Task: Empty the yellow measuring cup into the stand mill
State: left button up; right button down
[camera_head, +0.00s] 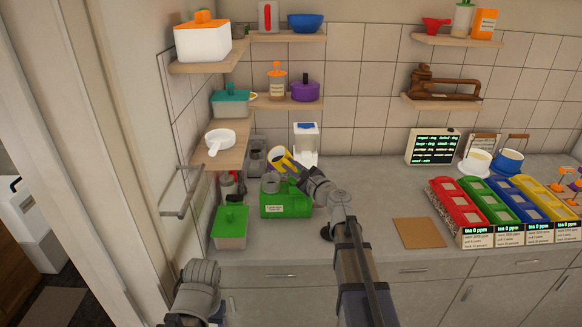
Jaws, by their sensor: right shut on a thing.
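The yellow measuring cup (281,160) is held up in the air, tilted on its side with its round mouth toward the left. My right gripper (296,172) is shut on the cup. The cup is above and slightly behind a green machine (286,208) with a round grey-green top and a small label, which looks like the stand mill. Whether anything is in the cup or falling from it is too small to tell. Of my left arm, only grey links show at the bottom left; its fingers are not visible.
A white and blue appliance (306,138) stands close behind the cup. A green-lidded box (231,226) is left of the machine, below a shelf with a white pan (220,140). A brown board (419,232) and colored bins (462,208) lie right; the counter between is clear.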

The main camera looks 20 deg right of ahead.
jog(key=shift+n, duration=1.2)
jog(key=shift+a, duration=0.1)
jog(key=shift+f+n, duration=0.1)
jog(key=shift+n, duration=0.6)
jog(key=shift+a+n, duration=0.1)
jog(key=shift+n, duration=0.5)
jog(key=shift+s+a+f+n+b, duration=0.1)
jog(key=shift+f+n+b, duration=0.1)
jog(key=shift+n+b, duration=0.25)
